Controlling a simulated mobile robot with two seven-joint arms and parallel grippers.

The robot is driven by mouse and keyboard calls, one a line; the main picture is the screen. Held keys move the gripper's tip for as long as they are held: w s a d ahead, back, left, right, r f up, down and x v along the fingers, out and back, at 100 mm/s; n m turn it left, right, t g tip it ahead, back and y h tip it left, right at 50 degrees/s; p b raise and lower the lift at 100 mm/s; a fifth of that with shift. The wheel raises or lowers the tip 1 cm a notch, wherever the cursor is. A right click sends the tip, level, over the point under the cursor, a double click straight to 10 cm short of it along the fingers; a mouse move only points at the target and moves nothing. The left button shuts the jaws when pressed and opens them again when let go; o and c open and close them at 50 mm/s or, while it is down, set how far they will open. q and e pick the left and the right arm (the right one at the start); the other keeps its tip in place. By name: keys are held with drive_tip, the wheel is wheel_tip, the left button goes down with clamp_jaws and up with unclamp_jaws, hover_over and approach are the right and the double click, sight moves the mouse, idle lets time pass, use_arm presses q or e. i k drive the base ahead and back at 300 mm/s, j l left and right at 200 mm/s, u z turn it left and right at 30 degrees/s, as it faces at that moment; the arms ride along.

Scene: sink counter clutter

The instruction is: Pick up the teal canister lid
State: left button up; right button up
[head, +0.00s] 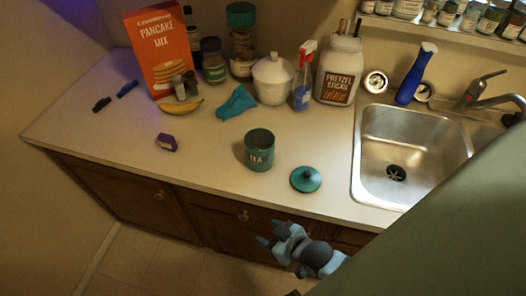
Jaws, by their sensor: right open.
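The teal canister lid (306,179) is round with a dark knob on top. It lies on the counter near its front edge, knob up, right of the open teal canister (260,152). The canister stands upright and has pale lettering on its side. My right gripper (268,233) is below the lid in the head view, in front of the counter's front edge. It is open and empty, with its fingers toward the left, and is apart from the lid. My left gripper is not in view.
A steel sink (405,150) is right of the lid. Behind stand a pretzel jar (338,70), a spray bottle (303,78), a white lidded pot (272,80) and a pancake mix box (160,50). A teal cloth (236,103) lies behind the canister. The counter's front left is mostly clear.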

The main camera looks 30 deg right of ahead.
sight(305, 179)
drive_tip(key=z, duration=0.95)
